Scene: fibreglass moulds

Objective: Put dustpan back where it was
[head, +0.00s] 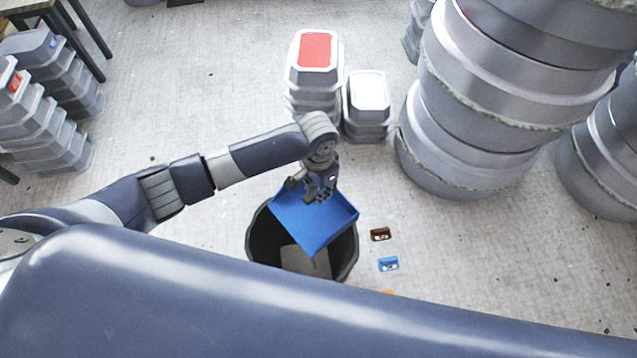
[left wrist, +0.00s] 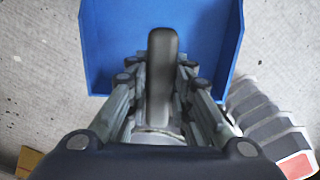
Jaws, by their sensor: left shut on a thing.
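The blue dustpan (head: 312,220) is held by my left gripper (head: 318,188) over a dark round bin (head: 256,240) in the head view. The pan hides part of the bin's opening. In the left wrist view the blue pan (left wrist: 205,40) fills the upper middle. Its dark handle (left wrist: 161,75) runs between the two fingers of my left gripper (left wrist: 160,85), which is shut on it. A grey-brown piece (head: 305,260) shows inside the bin. My right gripper is not in view.
Stacked grey moulds (head: 315,75) with a red-topped one stand behind the bin, beside a shorter stack (head: 366,100). Large round moulds (head: 470,130) stand at right. A brown item (head: 380,234) and a blue item (head: 388,264) lie on the floor right of the bin.

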